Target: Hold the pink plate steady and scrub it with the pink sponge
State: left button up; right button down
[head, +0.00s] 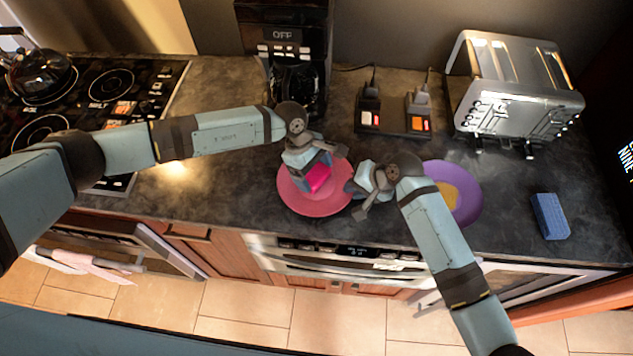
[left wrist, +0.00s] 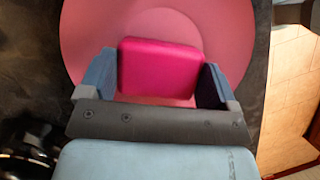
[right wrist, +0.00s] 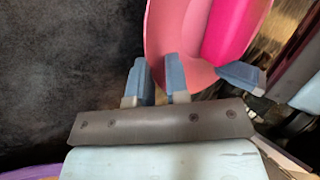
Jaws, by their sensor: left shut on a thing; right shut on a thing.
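The pink plate (head: 316,207) lies on the dark counter near its front edge; it fills much of the left wrist view (left wrist: 95,35). My left gripper (head: 309,172) is over the plate, shut on the pink sponge (head: 318,178). The left wrist view shows the sponge (left wrist: 158,70) between the two fingers, over the plate; whether it touches the plate's face is hard to tell. My right gripper (head: 352,192) is at the plate's right rim. In the right wrist view its fingers (right wrist: 158,82) are close together around the plate's edge (right wrist: 158,35).
A purple plate (head: 468,196) with a yellow sponge (head: 448,195) sits to the right, partly behind my right arm. A blue sponge (head: 550,216) lies farther right. A coffee maker (head: 288,45), a toaster (head: 515,90) and a stove (head: 95,90) stand around the counter.

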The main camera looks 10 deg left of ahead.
pick_arm(q)
jog(key=shift+s+a, duration=0.25)
jog(key=shift+s, duration=0.2)
pick_arm(e)
jog(key=shift+s+f, duration=0.1)
jog(key=shift+f, duration=0.1)
pick_arm(q)
jog(key=shift+w+d+f, duration=0.15)
jog(key=shift+w+d, duration=0.25)
jog(key=shift+w, duration=0.35)
jog(key=shift+s+a, duration=0.4)
jog(key=shift+s, duration=0.35)
jog(key=shift+w+d+f, duration=0.15)
jog(key=shift+w+d, duration=0.2)
jog(key=shift+w, duration=0.35)
pick_arm(e)
jog(key=shift+s, duration=0.15)
pick_arm(q)
jog(key=shift+s, duration=0.1)
jog(key=shift+s, duration=0.1)
jog(key=shift+s+a, duration=0.35)
jog(key=shift+s, duration=0.2)
pick_arm(e)
jog(key=shift+d, duration=0.1)
pick_arm(q)
jog(key=shift+w+d+r, duration=0.2)
jog(key=shift+w+d, duration=0.2)
jog(key=shift+w, duration=0.4)
